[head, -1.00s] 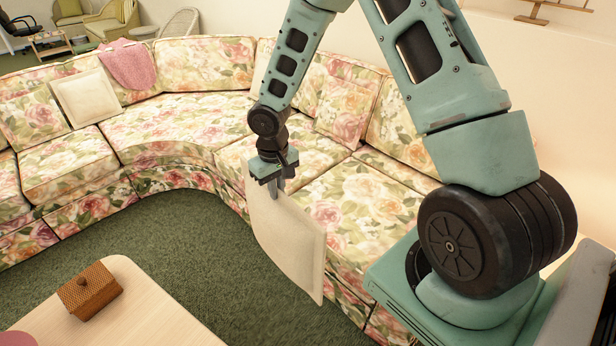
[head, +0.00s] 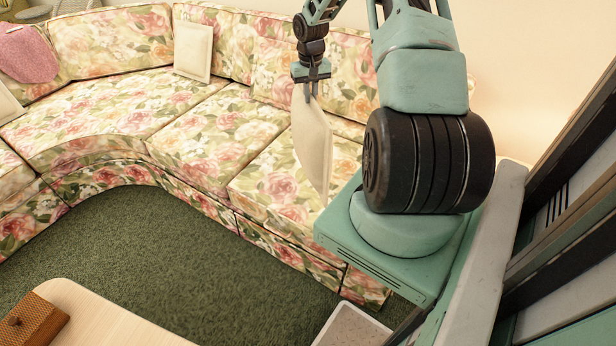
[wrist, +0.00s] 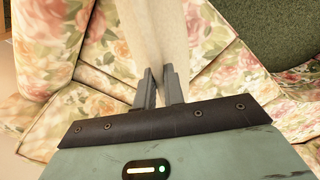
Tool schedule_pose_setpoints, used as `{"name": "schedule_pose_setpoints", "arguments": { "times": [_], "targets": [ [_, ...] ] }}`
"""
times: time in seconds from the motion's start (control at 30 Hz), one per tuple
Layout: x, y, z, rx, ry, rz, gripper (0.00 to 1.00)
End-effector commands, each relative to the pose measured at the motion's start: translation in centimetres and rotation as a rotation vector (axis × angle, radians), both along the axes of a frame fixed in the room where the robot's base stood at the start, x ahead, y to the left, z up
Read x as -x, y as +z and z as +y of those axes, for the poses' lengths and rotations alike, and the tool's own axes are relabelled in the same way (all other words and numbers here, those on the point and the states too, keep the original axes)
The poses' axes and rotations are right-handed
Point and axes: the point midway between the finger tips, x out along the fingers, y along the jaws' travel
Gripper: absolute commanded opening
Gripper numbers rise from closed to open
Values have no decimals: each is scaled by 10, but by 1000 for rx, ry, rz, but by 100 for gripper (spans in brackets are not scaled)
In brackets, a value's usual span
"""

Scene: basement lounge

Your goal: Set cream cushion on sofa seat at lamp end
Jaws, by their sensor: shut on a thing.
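My gripper (head: 307,88) is shut on the top edge of a cream cushion (head: 313,145), which hangs down, slightly tilted, in front of the right-hand part of the floral sofa (head: 210,140). I cannot tell whether its lower corner touches the seat (head: 275,185). In the wrist view the two fingers of the gripper (wrist: 160,88) pinch the cream cushion (wrist: 158,40), with floral seat fabric on both sides. Another cream cushion (head: 193,50) leans on the sofa back. No lamp shows, only a warm glow on the right wall.
A pink throw (head: 28,52) lies over the sofa back at left, with a cream cushion (head: 8,106) partly cut off below it. A wooden table (head: 105,318) with a woven box (head: 28,318) stands at bottom left. Green carpet (head: 150,250) is clear between table and sofa.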

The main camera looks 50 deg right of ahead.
Motion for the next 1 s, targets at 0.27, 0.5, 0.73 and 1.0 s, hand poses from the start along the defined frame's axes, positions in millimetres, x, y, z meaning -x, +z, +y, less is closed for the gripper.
{"name": "schedule_pose_setpoints", "arguments": {
  "times": [0.27, 0.5, 0.73, 1.0],
  "targets": [
    [21, -10, -39, -10, -68, -3, 0],
    [22, -49, -39, -10, -69, -3, 0],
    [22, -73, -39, -9, -68, -4, 0],
    [21, -102, -40, -6, -68, -5, 0]
  ]
}}
